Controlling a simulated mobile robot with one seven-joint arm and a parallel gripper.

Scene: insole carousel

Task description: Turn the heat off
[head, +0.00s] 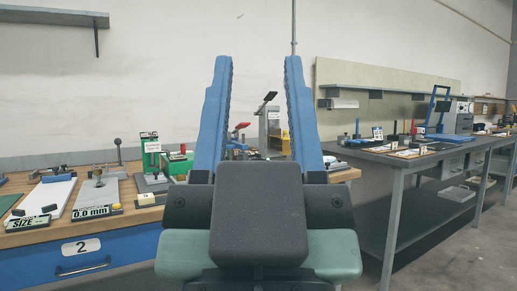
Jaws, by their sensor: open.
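My gripper (257,64) fills the middle of the head view, its two blue ribbed fingers pointing up and spread wide apart. It is open, with nothing between the fingers. It stands in front of the gap between two workbenches and touches neither. I cannot make out a heat switch or knob. A blue-framed device (439,112) stands on the right bench beside a grey box-shaped unit (460,116); both are too small to read any control. My gripper and wrist hide part of the left bench's right end.
The left bench (145,217) has a blue drawer marked 2 and holds fixtures, signs and a green block (179,163). The grey right bench (372,154) carries tools and small devices. Wall shelves (52,17) hang above. Open floor (460,250) lies at lower right.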

